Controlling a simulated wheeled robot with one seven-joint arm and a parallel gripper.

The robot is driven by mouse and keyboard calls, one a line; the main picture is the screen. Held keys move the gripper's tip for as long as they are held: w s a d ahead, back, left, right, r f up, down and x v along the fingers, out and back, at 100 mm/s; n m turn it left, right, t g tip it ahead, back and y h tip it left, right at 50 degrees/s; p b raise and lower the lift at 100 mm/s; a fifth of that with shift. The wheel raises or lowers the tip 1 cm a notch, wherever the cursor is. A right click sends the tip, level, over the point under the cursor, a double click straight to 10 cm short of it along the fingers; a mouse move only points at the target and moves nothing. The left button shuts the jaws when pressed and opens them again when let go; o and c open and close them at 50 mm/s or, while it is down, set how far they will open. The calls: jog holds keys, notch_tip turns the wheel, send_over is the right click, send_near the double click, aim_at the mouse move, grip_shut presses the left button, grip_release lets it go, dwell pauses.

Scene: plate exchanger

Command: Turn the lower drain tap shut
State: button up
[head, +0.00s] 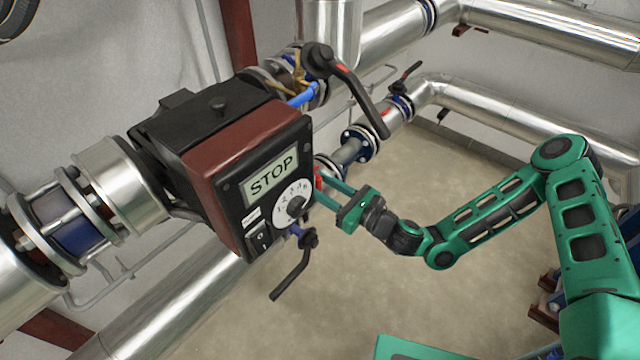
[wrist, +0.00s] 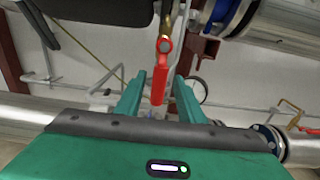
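A small tap with a red lever (wrist: 160,78) and a brass body (wrist: 166,24) is in the middle of the wrist view. Its lever hangs down, roughly in line with the body. My gripper (wrist: 158,96) is open, with one green finger on each side of the lever in the picture and gaps to both. I cannot tell whether the lever lies fully between the fingertips in depth. In the head view my gripper (head: 334,190) reaches beside the pump's dial box, and a bit of red lever (head: 318,179) shows near its fingertips. The rest of the tap is hidden there.
The pump's control box (head: 270,180) with a STOP display stands close left of my gripper. Black-handled valves are above (head: 350,85) and below (head: 296,265). A blue flange (wrist: 232,16) is near the tap. Another small red handle (wrist: 295,121) shows at right. Open floor lies below.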

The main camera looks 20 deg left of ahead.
jog(key=shift+w+a, duration=0.15)
jog(key=shift+a, duration=0.25)
grip_shut()
